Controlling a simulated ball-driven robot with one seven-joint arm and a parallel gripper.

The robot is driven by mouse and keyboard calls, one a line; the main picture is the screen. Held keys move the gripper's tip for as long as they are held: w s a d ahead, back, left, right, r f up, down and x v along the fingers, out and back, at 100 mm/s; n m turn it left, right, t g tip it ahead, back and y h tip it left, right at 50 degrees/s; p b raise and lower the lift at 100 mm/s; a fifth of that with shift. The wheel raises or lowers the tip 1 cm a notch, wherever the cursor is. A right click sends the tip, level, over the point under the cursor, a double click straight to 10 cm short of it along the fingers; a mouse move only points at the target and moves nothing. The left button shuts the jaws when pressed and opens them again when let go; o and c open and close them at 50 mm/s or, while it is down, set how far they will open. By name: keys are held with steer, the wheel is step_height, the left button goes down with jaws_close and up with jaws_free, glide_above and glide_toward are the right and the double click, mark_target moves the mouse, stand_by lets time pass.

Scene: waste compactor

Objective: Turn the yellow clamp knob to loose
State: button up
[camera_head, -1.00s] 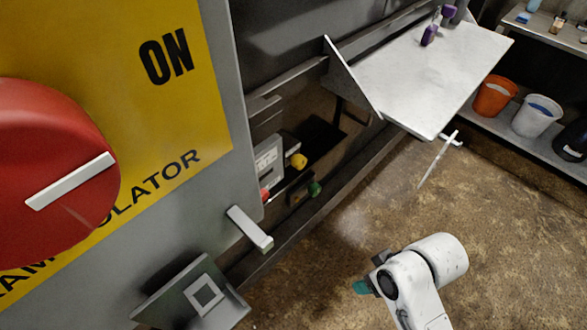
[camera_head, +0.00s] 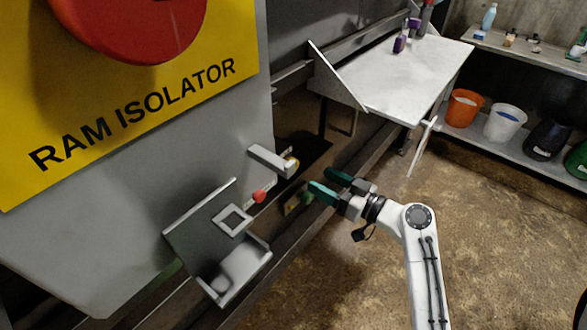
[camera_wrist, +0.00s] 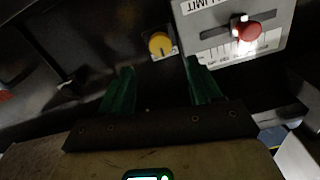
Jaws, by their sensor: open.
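The yellow clamp knob (camera_wrist: 160,43) shows in the wrist view, a round knob with a dark line on its lower half, on a small pale plate. My gripper (camera_head: 329,185) has two green fingers, spread apart and empty, to the right of the knob. In the wrist view my gripper (camera_wrist: 160,78) points toward the knob, which lies beyond the fingertips and between their lines. A gap remains; nothing is touched.
A red knob (camera_wrist: 247,30) sits on a grey panel lettered "LIMIT" at the right of the wrist view. A grey lever (camera_head: 271,160) juts out by the yellow knob. A grey bracket (camera_head: 218,240) stands lower left. A white table (camera_head: 410,80) is behind; floor at right is clear.

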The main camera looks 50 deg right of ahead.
steer(key=w+p, duration=0.1)
steer(key=w, duration=0.7)
steer(key=shift+w+a, duration=0.2)
steer(key=shift+a, duration=0.05)
steer(key=shift+c, duration=0.2)
steer(key=c, duration=1)
steer(key=shift+m, duration=0.3)
steer(key=shift+f+m+p, duration=0.1)
steer(key=shift+m+p, duration=1.75)
steer(key=shift+m, duration=6.95)
